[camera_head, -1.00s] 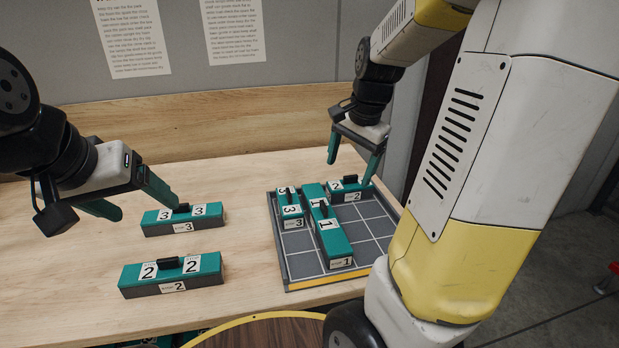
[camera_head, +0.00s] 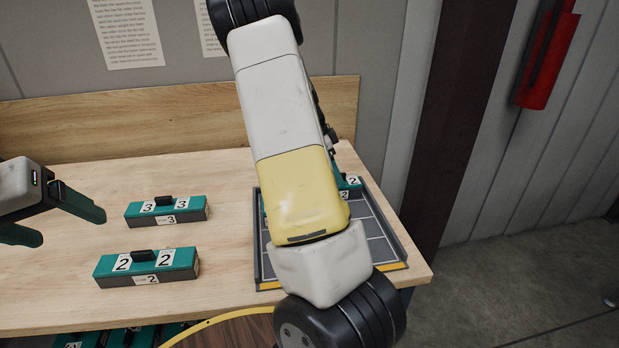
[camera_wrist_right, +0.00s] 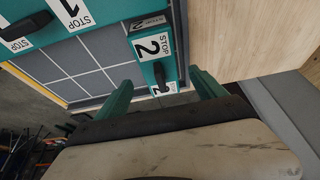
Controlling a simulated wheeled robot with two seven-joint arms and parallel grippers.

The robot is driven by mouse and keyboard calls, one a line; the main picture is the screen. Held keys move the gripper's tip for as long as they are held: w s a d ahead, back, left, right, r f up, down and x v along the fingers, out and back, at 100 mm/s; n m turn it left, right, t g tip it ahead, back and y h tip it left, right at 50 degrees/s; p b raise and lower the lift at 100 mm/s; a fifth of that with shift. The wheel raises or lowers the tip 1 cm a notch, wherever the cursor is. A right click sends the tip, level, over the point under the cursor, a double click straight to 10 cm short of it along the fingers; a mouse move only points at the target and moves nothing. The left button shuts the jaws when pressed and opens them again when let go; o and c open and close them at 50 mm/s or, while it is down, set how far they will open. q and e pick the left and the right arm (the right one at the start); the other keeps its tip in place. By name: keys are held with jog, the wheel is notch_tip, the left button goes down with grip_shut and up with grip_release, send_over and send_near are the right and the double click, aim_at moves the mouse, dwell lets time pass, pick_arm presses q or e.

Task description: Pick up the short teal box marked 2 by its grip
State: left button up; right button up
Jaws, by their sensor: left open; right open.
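A short teal box marked 2 (camera_head: 350,183) lies at the back right of the gridded tray, mostly hidden by my right arm. In the right wrist view a teal box marked 2 (camera_wrist_right: 171,68), with a black grip (camera_wrist_right: 159,76), lies between the fingertips of my right gripper (camera_wrist_right: 160,77). That gripper is open; whether it touches the grip I cannot tell. Another, longer-looking teal box marked 2 (camera_head: 110,269) lies on the table at front left. My left gripper (camera_head: 70,226) is open and empty, left of the table boxes.
The grey gridded tray (camera_head: 384,243) is largely covered by my right arm. A box marked 1 (camera_wrist_right: 98,8) lies on it. A teal box marked 3 (camera_head: 190,210) lies on the table (camera_head: 225,171). More boxes (camera_head: 125,338) show below the table's front edge.

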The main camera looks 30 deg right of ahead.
aim_at(352, 188)
jog(key=x, duration=0.4)
grip_shut()
dwell(0.4)
